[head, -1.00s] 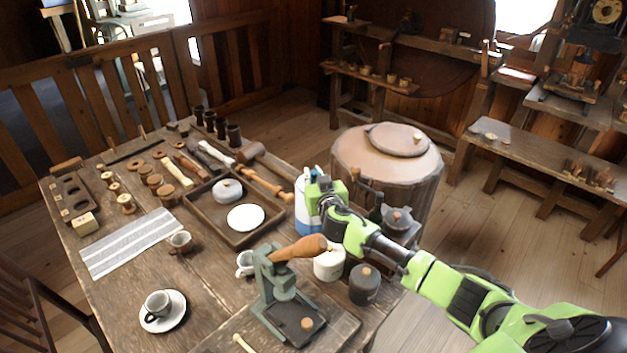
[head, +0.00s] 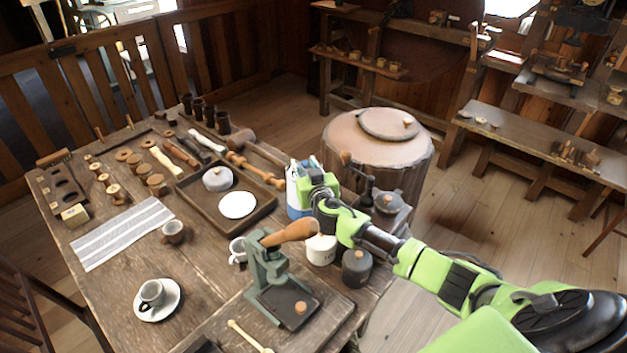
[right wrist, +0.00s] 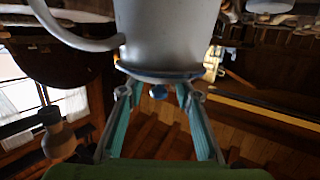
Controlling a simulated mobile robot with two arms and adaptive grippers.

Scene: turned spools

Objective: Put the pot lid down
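A pale grey pot (right wrist: 165,35) with a curved side handle fills the top of the right wrist view, appearing upside down. Its blue-rimmed lid (right wrist: 160,75) sits against the pot's mouth, with a small blue knob (right wrist: 158,91). My right gripper (right wrist: 160,98) has its two fingers apart, one on each side of the knob, with gaps showing between. It looks open. In the head view, the right gripper (head: 306,172) is over the white-and-blue pot (head: 294,201), partly hiding it; the lid cannot be made out there. My left gripper is not in view.
A dark tray (head: 200,201) with a grey lidded pot and white disc lies left of the pot. A green lever press (head: 275,278), a white canister (head: 320,250) and a dark jar (head: 356,268) stand close in front. A grinder (head: 366,182) stands close right.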

